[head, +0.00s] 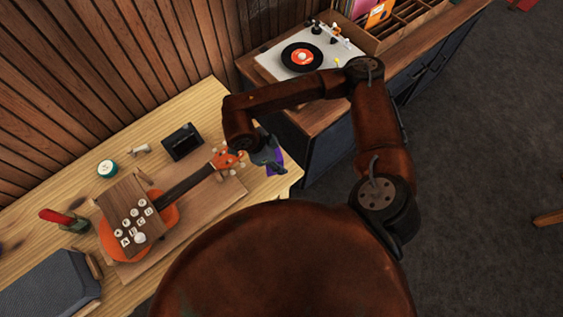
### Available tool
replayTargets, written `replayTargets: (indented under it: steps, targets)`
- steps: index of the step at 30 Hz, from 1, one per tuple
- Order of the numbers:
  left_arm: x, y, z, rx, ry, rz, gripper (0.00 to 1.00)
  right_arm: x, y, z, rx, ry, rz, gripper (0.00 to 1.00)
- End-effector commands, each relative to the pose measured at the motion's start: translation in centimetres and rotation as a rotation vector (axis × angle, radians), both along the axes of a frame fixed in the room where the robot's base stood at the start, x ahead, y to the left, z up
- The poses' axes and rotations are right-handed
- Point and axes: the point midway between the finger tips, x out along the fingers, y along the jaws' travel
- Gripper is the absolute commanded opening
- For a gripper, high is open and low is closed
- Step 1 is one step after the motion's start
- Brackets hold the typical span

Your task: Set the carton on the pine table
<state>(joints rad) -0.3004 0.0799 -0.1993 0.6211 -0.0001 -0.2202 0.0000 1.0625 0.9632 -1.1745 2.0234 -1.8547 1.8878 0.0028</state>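The pine table (205,107) is a light wood bench along the panelled wall at the left. My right arm reaches over its right end, and the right gripper (270,157) points down there. A small purple item (278,161), perhaps the carton, shows at the gripper's fingers, near the table's right edge. The wrist and fingers hide most of it. I cannot tell if the fingers are closed on it, or if it touches the table. My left gripper is out of view.
An orange ukulele (167,213) lies on a wooden board (217,203) on the table, its headstock close to my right gripper. A turntable (302,57) sits on the cabinet behind.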

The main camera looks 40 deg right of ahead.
Motion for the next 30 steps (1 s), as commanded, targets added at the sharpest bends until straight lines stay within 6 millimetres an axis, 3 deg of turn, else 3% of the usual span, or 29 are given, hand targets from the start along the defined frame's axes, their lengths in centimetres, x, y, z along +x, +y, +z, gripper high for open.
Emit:
replayTargets:
  steps: [5, 9, 14, 25, 26, 30]
  targets:
    - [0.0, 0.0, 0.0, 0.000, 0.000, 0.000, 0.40, 0.3, -0.7, -0.9, 0.000, 0.002, -0.002, 0.15]
    - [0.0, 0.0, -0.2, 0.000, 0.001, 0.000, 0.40, 0.7, -1.8, -2.7, -0.001, 0.004, -0.002, 0.15]
    - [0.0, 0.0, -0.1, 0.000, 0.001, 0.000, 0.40, 0.7, -1.6, -5.0, 0.000, 0.002, 0.000, 0.15]
    - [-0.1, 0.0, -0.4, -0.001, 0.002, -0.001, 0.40, 0.7, -1.6, -5.5, -0.001, 0.002, 0.001, 0.15]
    - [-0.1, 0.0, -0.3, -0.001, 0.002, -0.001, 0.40, 0.7, -1.6, -5.5, -0.001, 0.002, 0.001, 0.43]
    - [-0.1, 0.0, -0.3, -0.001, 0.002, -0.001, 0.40, 0.7, -1.6, -5.4, 0.000, 0.000, 0.001, 0.53]
